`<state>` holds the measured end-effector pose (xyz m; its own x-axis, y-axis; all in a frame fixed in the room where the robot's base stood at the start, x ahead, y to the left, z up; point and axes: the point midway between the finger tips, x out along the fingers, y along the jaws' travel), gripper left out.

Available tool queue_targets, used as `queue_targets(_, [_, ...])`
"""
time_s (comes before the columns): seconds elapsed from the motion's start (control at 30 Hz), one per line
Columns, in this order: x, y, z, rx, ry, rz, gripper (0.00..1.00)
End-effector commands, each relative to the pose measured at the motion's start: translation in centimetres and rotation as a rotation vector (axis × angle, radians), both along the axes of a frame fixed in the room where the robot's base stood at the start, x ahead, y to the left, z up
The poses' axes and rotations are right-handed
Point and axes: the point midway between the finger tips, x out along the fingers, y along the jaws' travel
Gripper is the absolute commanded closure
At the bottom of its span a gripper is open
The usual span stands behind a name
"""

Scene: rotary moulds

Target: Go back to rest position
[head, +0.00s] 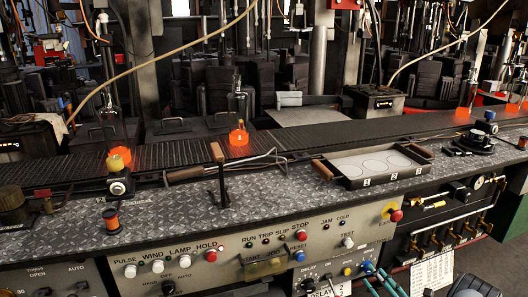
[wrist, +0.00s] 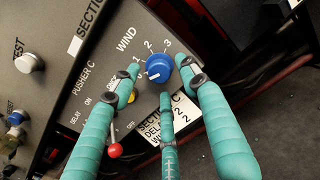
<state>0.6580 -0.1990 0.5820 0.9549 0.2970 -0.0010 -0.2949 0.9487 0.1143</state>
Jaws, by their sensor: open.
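My gripper (wrist: 158,82) has three teal fingers and is open. Its fingertips are spread around a blue knob (wrist: 159,66) on a dark panel (wrist: 110,40) marked WIND and PUSHER C. The fingers stand to the left, right and below the knob; I cannot tell whether any of them touches it. The knob's white mark points to the lower left, and the numbers 2 and 3 show above it.
A red-tipped lever (wrist: 115,150) and a yellow button (wrist: 130,97) are close to the fingers. A printed label (wrist: 178,112) is just below the knob. In the head view, a metal-topped bench (head: 270,200) holds a tray (head: 375,170) and tools. Dark floor lies right of the panel.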

Motion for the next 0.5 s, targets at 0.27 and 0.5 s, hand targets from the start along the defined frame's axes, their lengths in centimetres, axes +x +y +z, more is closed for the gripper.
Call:
queue_targets(0.27, [2.5, 0.8, 0.0, 0.010, 0.002, -0.001, 0.56])
queue_targets(0.5, [2.4, 0.8, 0.0, 0.036, 0.010, 0.000, 0.56])
